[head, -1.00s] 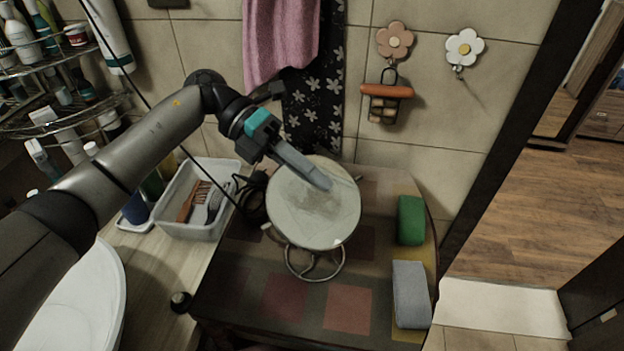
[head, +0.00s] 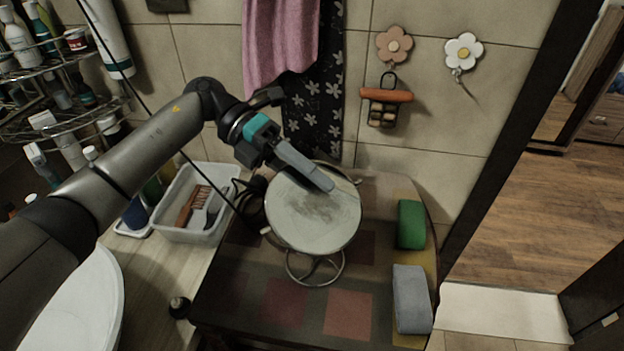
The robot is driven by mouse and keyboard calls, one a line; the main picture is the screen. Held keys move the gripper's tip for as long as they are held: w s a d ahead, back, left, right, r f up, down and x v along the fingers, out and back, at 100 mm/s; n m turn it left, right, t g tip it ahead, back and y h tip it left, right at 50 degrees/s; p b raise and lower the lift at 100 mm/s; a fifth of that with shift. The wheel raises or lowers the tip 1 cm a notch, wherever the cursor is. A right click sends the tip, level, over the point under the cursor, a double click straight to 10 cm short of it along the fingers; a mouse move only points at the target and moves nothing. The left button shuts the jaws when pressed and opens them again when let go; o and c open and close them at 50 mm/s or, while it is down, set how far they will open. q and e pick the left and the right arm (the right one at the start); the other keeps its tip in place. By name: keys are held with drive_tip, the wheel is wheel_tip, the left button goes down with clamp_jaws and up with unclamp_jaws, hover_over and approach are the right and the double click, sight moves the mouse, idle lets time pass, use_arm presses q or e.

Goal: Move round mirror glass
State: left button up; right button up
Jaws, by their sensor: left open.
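The round mirror glass (head: 312,222) stands tilted on a wire stand with a ring base (head: 315,280) on the checkered table. Its face is grey and cloudy, with a dark smudge or reflection near the middle. My left gripper (head: 322,183) reaches in from the upper left. One long grey finger lies over the mirror's upper part in the picture; I cannot tell whether it touches the glass. The jaws are open and nothing shows between them. My right gripper is out of view.
A green block (head: 411,224) and a grey block (head: 411,300) lie along the table's right edge. A plastic bin with brushes (head: 183,232) stands left of the table. A pink towel (head: 279,40) hangs behind. The front of the checkered table (head: 285,303) is clear.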

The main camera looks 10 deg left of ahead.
use_arm(q)
drive_tip(key=b+v, duration=0.1)
drive_tip(key=v, duration=1.4)
drive_tip(key=shift+b, duration=0.3)
drive_tip(key=shift+a, duration=0.1)
